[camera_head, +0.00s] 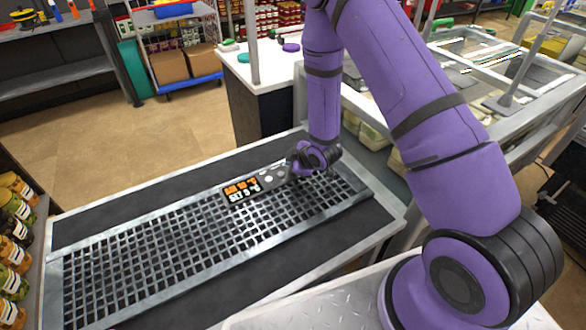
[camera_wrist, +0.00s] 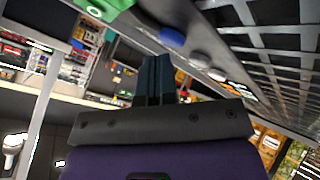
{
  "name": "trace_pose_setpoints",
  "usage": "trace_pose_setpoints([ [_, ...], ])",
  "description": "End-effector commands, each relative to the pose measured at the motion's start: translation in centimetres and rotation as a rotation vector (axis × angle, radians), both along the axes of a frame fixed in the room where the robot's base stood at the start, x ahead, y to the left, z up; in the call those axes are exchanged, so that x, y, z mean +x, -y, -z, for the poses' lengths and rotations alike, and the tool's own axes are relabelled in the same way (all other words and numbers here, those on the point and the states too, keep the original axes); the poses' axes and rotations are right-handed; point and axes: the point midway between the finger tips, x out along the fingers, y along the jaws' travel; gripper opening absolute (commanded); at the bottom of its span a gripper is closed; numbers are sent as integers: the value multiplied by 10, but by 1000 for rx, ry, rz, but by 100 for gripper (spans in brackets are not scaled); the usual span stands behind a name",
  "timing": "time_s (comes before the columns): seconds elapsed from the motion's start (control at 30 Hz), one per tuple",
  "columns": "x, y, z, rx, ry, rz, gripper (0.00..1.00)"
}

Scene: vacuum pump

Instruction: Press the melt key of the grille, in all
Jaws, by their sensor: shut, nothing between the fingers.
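The grille (camera_head: 150,250) is a long metal grid set in a dark counter. Its control panel (camera_head: 256,183) stands along the back edge, with a lit display (camera_head: 241,190) at its left and pale round keys (camera_head: 268,178) beside it. My gripper (camera_head: 297,170) is at the panel's right end and hides that part. In the wrist view my shut, empty fingers (camera_wrist: 154,75) point toward the panel, close to a blue key (camera_wrist: 172,37). Grey keys (camera_wrist: 200,59) and a green part (camera_wrist: 104,8) also show there. No key label is readable; contact cannot be told.
Jars (camera_head: 14,230) stand on a shelf at the left. A white counter (camera_head: 270,70) is behind the grille, and glass-topped freezers (camera_head: 480,55) are at the right. The space above the left grid is clear.

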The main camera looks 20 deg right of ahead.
Motion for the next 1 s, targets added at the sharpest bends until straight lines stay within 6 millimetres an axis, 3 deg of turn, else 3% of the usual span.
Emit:
trace_pose_setpoints([
  [1.0, 0, 0, 7, 0, 0, 0, 0],
])
